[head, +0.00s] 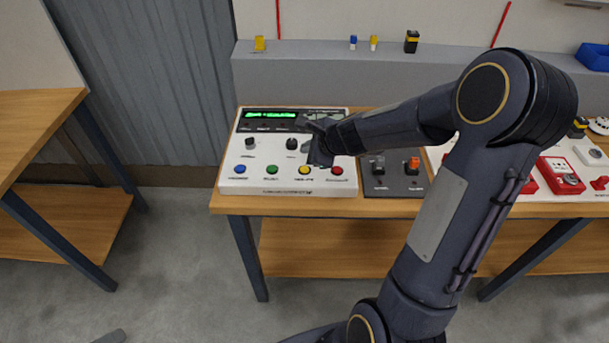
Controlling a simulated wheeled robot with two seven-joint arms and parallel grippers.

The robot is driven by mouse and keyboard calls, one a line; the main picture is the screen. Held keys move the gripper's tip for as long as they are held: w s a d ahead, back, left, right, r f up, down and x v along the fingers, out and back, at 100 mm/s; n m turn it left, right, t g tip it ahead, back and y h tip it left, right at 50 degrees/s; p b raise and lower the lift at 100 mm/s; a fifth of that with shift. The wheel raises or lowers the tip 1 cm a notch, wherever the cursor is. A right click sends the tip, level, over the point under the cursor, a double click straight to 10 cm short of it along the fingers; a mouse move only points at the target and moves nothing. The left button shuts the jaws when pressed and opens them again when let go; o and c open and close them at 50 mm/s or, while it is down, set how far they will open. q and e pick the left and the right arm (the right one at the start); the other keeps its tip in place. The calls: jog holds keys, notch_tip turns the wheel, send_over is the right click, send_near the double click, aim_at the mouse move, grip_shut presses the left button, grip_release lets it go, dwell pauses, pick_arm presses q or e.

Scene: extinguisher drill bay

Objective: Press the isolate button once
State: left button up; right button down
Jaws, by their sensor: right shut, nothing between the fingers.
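A white control panel (268,181) lies on the wooden table, with a lit green display (270,115) at its back. Along its front edge sit a blue button (240,169), a green button (271,169), a yellow button (305,170) and a red button (337,170). The small labels are too blurred to tell which one is isolate. My right gripper (319,160) is shut and empty, over the panel's right half, just behind the yellow and red buttons. I cannot tell whether it touches the panel. It hides part of the panel there. My left gripper is out of view.
Two black knobs (291,144) stand on the panel behind the buttons. A dark switch box (379,184) is close on the right, with red-and-white devices (563,174) beyond. A grey ledge (300,75) runs behind. Another wooden table (35,115) stands left, with floor between.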

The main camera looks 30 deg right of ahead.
aim_at(308, 171)
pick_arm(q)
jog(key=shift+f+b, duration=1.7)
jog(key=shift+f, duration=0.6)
pick_arm(e)
jog(key=shift+f, duration=2.3)
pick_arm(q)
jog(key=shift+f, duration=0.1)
pick_arm(e)
jog(key=shift+f, duration=0.1)
pick_arm(q)
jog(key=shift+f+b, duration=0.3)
jog(key=shift+b, duration=0.1)
pick_arm(e)
jog(key=shift+f, duration=0.3)
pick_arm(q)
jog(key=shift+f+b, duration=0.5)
pick_arm(e)
jog(key=shift+f, duration=0.45)
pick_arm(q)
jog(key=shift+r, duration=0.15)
pick_arm(e)
jog(key=shift+r, duration=0.1)
pick_arm(q)
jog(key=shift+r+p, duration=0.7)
jog(key=shift+p, duration=0.15)
pick_arm(e)
jog(key=shift+r, duration=0.75)
jog(key=shift+r, duration=0.1)
